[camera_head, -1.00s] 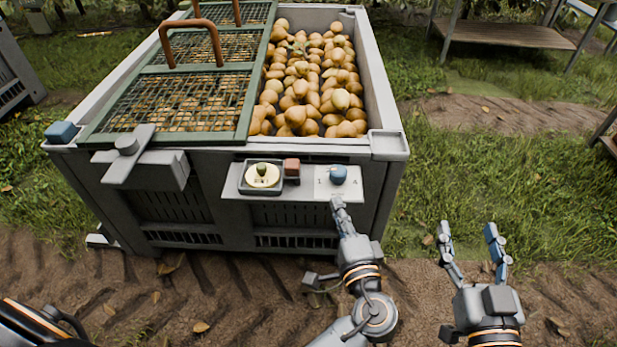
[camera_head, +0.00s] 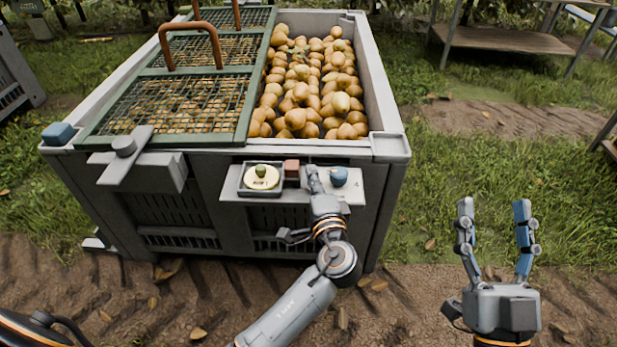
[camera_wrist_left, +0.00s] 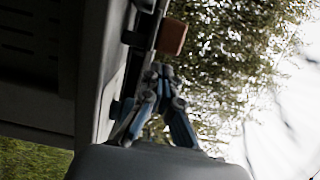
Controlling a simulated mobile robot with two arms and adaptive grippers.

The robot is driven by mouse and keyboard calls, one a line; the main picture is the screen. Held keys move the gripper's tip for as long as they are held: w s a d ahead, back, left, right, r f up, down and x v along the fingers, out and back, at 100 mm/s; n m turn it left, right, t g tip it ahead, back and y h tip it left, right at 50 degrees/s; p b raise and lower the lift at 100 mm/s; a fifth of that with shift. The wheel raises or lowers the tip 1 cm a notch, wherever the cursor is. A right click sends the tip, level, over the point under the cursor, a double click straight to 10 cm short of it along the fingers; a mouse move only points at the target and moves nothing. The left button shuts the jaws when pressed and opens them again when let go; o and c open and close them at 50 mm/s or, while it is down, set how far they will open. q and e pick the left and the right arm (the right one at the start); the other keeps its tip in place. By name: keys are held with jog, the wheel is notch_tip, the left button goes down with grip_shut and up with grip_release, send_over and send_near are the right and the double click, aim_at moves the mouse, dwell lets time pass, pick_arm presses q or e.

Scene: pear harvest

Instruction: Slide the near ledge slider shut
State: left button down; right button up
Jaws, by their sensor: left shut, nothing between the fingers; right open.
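The near ledge (camera_head: 230,190) is a light grey shelf on the bin's front. A small reddish-brown block (camera_head: 291,168) stands on it, seemingly the slider's handle, between a square-framed cream dial and a blue knob. My left gripper (camera_head: 313,172) is shut and empty. Its fingertips are over the ledge, just right of the block and left of the knob; I cannot tell whether they touch the block. In the left wrist view the fingertips (camera_wrist_left: 161,70) are just below the brown block (camera_wrist_left: 171,37). My right gripper (camera_head: 494,205) is open and empty, off to the right.
The blue knob (camera_head: 338,176) is close to the right of my left fingers. The cream dial (camera_head: 261,177) is left of the block. A grey latch (camera_head: 126,160) sits further left. Pears (camera_head: 300,95) fill the bin's open side beside a green mesh lid (camera_head: 165,105).

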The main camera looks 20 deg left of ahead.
aim_at(295, 173)
pick_arm(q)
jog(key=shift+s+a, duration=0.1)
jog(key=shift+a, duration=0.35)
pick_arm(e)
jog(key=shift+s+r, duration=0.1)
jog(key=shift+r, duration=0.1)
pick_arm(q)
jog(key=shift+s+a, duration=0.1)
jog(key=shift+a, duration=0.15)
jog(key=shift+s+a+p, duration=0.15)
jog(key=shift+a+p, duration=0.15)
jog(key=shift+a, duration=0.2)
jog(key=shift+s+a+p, duration=0.15)
jog(key=shift+a+p, duration=0.1)
jog(key=shift+a, duration=0.45)
pick_arm(e)
jog(key=shift+w+d+f+g+h, duration=0.15)
jog(key=shift+w+f+g, duration=0.25)
jog(key=shift+f, duration=0.4)
jog(key=shift+w+a+f+g+h, duration=0.1)
jog(key=shift+w+f+g+h, duration=0.15)
jog(key=shift+f+g, duration=0.4)
jog(key=shift+w+d+f+g+h, duration=0.1)
jog(key=shift+w+f+g, duration=0.3)
jog(key=shift+f, duration=0.5)
jog(key=shift+d, duration=0.1)
